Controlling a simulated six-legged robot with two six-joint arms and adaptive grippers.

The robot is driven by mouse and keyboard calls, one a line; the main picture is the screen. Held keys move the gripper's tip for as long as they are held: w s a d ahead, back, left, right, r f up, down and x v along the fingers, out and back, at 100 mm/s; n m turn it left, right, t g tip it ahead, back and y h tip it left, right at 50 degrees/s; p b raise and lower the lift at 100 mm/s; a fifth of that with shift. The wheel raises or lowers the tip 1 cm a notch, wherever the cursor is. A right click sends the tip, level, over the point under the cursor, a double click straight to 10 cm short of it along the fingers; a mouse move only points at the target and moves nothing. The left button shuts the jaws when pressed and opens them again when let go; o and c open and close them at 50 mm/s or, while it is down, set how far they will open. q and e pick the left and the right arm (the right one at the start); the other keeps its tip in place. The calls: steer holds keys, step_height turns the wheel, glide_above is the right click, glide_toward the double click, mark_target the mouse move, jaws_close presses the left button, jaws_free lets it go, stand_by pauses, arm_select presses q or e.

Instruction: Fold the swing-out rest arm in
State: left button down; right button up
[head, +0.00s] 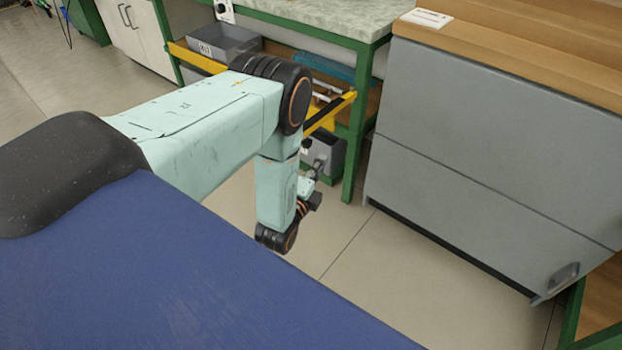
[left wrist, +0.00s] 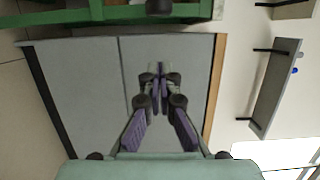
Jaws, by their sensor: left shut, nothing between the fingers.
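A yellow bar (head: 331,112) with a dark stripe slants out at the front of the green bench, behind my left arm. It may be the swing-out rest arm, but I cannot tell for sure. Another yellow bar (head: 196,58) runs at the bench's left side. My left gripper (head: 319,165) hangs low in front of the bench, below the slanting bar in the picture. In the left wrist view its fingertips (left wrist: 157,72) are together with nothing between them, against a grey cabinet front. No rest arm is clear in that view. My right gripper is not in view.
The grey cabinet (head: 490,140) with a wooden top (head: 530,52) stands at the right. Grey bins (head: 228,42) sit on and under the green-framed bench (head: 357,150). The tiled floor (head: 345,245) between my body and the cabinet is clear.

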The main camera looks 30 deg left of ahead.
arm_select(q)
steer(key=shift+w+a+b, duration=0.2)
steer(key=shift+w+a, duration=0.15)
steer(key=shift+a, duration=0.35)
steer(key=shift+w+a+b, duration=0.25)
steer(key=shift+w+a, duration=0.1)
steer(key=shift+a, duration=0.4)
steer(key=shift+w+a+b, duration=0.2)
steer(key=shift+w+a, duration=0.15)
steer(key=shift+a, duration=0.35)
steer(key=shift+a, duration=0.1)
